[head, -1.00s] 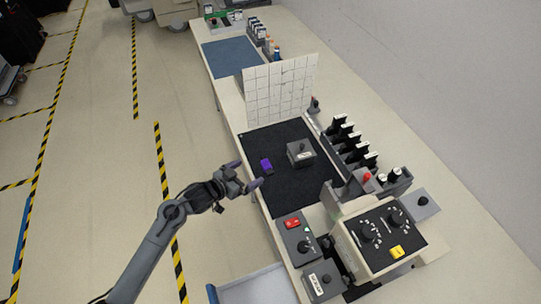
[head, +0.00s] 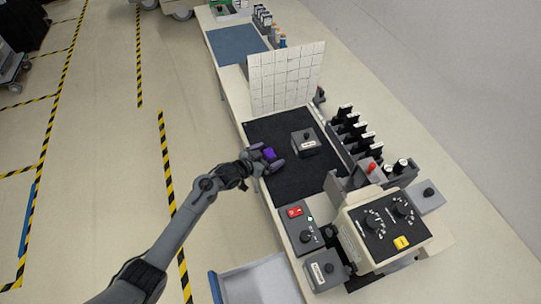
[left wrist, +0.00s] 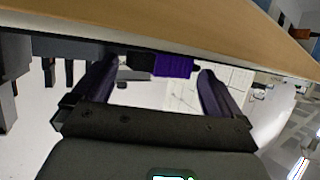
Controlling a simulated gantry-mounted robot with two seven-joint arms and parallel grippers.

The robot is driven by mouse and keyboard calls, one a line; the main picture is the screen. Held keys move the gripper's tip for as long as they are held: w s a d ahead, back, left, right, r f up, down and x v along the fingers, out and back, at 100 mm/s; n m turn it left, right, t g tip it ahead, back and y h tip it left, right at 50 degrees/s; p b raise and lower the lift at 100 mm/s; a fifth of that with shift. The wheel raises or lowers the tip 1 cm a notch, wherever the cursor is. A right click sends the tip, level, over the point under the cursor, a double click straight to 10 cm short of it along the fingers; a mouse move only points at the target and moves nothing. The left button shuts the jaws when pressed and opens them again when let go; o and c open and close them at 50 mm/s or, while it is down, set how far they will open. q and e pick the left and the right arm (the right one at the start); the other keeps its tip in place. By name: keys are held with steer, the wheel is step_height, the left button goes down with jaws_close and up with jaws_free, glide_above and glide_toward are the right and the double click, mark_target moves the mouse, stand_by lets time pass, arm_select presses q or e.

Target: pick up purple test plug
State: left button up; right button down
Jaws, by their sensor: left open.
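The purple test plug (head: 269,154) lies on the black mat (head: 292,183), near its left edge. My left gripper (head: 268,157) is at the plug with its fingers apart, one on either side of it in the head view. In the left wrist view the plug (left wrist: 172,65) shows between the two fingertips (left wrist: 158,74), with a dark part at its left end. I cannot tell whether the fingers touch it. My right gripper is not in view.
A grey box with a knob (head: 305,143) stands on the mat right of the plug. A white tiled panel (head: 285,80) rises behind the mat. A row of black plugs (head: 352,130) stands to the right, and a dial box (head: 385,225) in front.

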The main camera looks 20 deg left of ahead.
arm_select(q)
steer(key=shift+w, duration=0.1)
steer(key=c, duration=1)
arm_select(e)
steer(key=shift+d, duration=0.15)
arm_select(q)
steer(key=shift+c, duration=0.2)
